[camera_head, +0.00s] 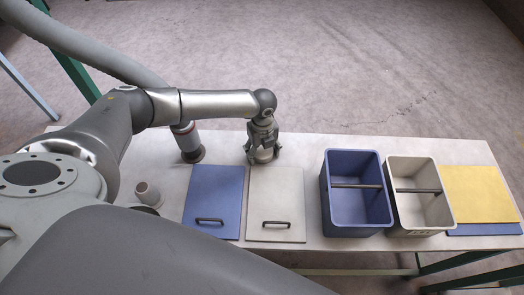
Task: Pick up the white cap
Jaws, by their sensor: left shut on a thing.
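My left gripper (263,151) points down at the back edge of the white lid panel. It is shut on a small pale round piece that looks like the white cap (263,157). The fingers hide part of it, and I cannot tell whether it still touches the table. My right gripper is not in view.
On the table (300,145) lie a blue lid panel (217,190) and a white lid panel (277,190), both with dark handles. A blue bin (356,222), a white bin (421,221) and a yellow panel (475,193) stand to the right.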

